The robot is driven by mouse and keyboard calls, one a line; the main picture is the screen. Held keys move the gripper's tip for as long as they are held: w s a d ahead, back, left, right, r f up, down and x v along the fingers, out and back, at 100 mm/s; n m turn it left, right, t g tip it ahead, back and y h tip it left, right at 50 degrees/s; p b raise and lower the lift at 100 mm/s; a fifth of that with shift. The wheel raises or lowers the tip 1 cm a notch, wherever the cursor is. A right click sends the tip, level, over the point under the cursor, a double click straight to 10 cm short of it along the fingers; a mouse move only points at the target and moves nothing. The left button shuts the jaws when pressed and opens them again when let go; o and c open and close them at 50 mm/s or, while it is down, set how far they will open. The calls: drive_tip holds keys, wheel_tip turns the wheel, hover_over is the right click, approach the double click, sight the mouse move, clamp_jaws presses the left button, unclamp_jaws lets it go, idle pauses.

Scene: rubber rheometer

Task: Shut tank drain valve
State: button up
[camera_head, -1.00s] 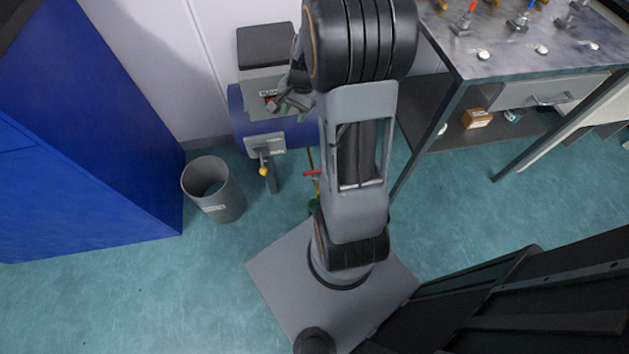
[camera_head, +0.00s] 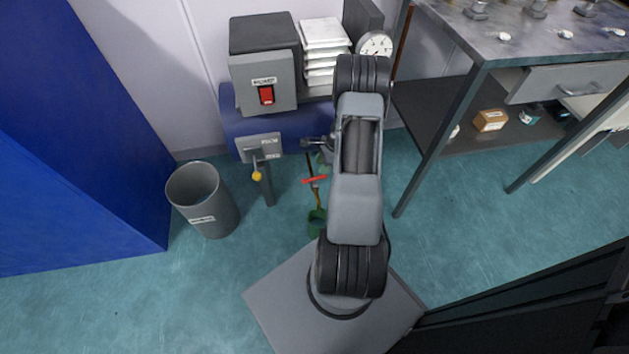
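The blue tank (camera_head: 232,118) lies against the wall behind my arm. Under it, a red handle (camera_head: 313,180), which looks like the drain valve's, lies crosswise on a thin upright pipe (camera_head: 316,197). A green item (camera_head: 317,222) sits at the pipe's foot. My gripper (camera_head: 311,142) shows only in part, left of my arm and in front of the tank, above the red handle and apart from it in the picture. My arm hides the rest of it, so its opening cannot be told.
A grey box with a red switch (camera_head: 266,95) and a round gauge (camera_head: 375,45) stand above the tank. A grey bin (camera_head: 203,200) stands left; a workbench (camera_head: 480,55) stands right.

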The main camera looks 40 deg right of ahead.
sight(315, 177)
drive_tip(key=b+x, duration=0.2)
drive_tip(key=x, duration=0.6)
drive_tip(key=shift+f+b, duration=0.2)
drive_tip(key=shift+b, duration=0.1)
drive_tip(key=shift+c, duration=0.4)
clamp_jaws()
